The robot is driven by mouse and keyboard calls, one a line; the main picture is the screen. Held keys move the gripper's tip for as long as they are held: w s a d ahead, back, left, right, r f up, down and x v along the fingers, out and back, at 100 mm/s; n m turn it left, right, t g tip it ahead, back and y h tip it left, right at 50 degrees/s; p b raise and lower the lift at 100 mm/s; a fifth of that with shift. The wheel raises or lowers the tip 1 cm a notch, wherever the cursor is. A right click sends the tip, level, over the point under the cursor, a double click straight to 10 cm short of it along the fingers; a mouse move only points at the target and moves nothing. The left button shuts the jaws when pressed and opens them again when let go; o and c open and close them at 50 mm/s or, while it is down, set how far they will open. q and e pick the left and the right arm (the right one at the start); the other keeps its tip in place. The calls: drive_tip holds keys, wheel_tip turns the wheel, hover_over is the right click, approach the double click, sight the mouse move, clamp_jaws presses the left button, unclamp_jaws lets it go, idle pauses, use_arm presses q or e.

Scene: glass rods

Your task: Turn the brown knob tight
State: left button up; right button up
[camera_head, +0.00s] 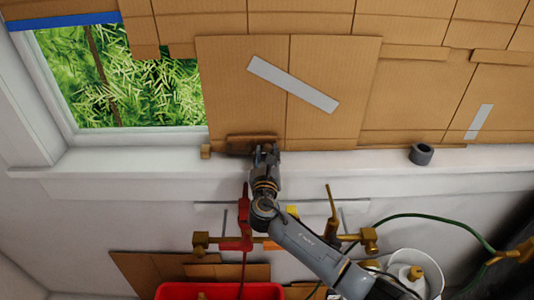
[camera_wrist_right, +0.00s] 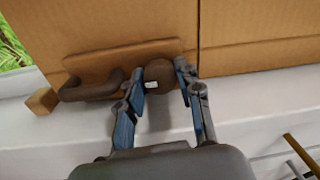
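The brown knob (camera_wrist_right: 163,76) shows in the right wrist view, low on a brown panel in front of the cardboard. My right gripper (camera_wrist_right: 162,72) has one finger on each side of it, and both fingertips appear to touch it. In the head view, my right gripper (camera_head: 265,152) is at the window sill and mostly hides the knob. A brown curved handle (camera_wrist_right: 92,87) is left of the knob, outside the fingers. My left gripper is not in view.
A small wooden block (camera_head: 206,152) and a dark grey ring (camera_head: 421,154) are on the white sill. Below are a red clamp (camera_head: 244,215), brass fittings (camera_head: 201,243), a green hose (camera_head: 440,219), a red bin (camera_head: 180,291) and a white bucket (camera_head: 430,265).

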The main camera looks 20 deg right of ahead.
drive_tip(key=shift+m, duration=0.3)
drive_tip(key=m+b, duration=0.1)
drive_tip(key=m, duration=0.3)
drive_tip(key=shift+b, duration=0.4)
drive_tip(key=m+b, duration=0.1)
drive_tip(key=m, duration=0.3)
drive_tip(key=shift+f+m+b, duration=0.1)
drive_tip(key=shift+m+b, duration=0.2)
drive_tip(key=m+b, duration=0.1)
drive_tip(key=m, duration=0.3)
drive_tip(key=shift+y+b, duration=0.4)
drive_tip(key=shift+m+b, duration=0.7)
drive_tip(key=shift+m, duration=1.3)
drive_tip(key=o, duration=0.9)
